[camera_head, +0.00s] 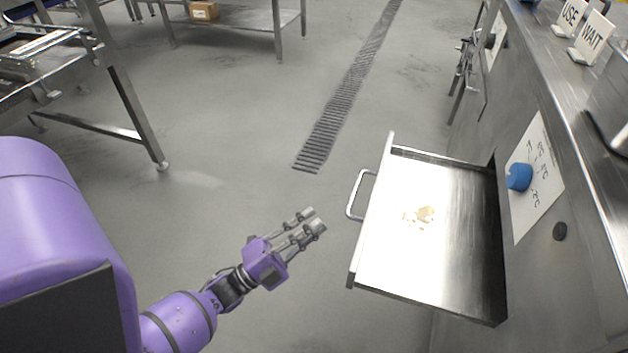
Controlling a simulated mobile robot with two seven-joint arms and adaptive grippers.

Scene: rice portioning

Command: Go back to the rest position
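My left gripper (312,221) is in the lower middle of the head view, at the end of my purple arm coming in from the left. It is empty. Its metal fingers point up and right and lie close together, with little gap visible between them. It is left of the open drawer's handle (359,195) and apart from it. The steel drawer (450,250) is pulled out from the counter, with a small tan patch (425,214) on its floor. My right gripper is not in the view.
The steel counter (590,180) on the right has a blue knob (518,177) and "USE" (571,17) and "WAIT" (592,38) signs. A metal table (125,90) stands at left. The grey floor (230,130) between is open, with a drain grate (345,90).

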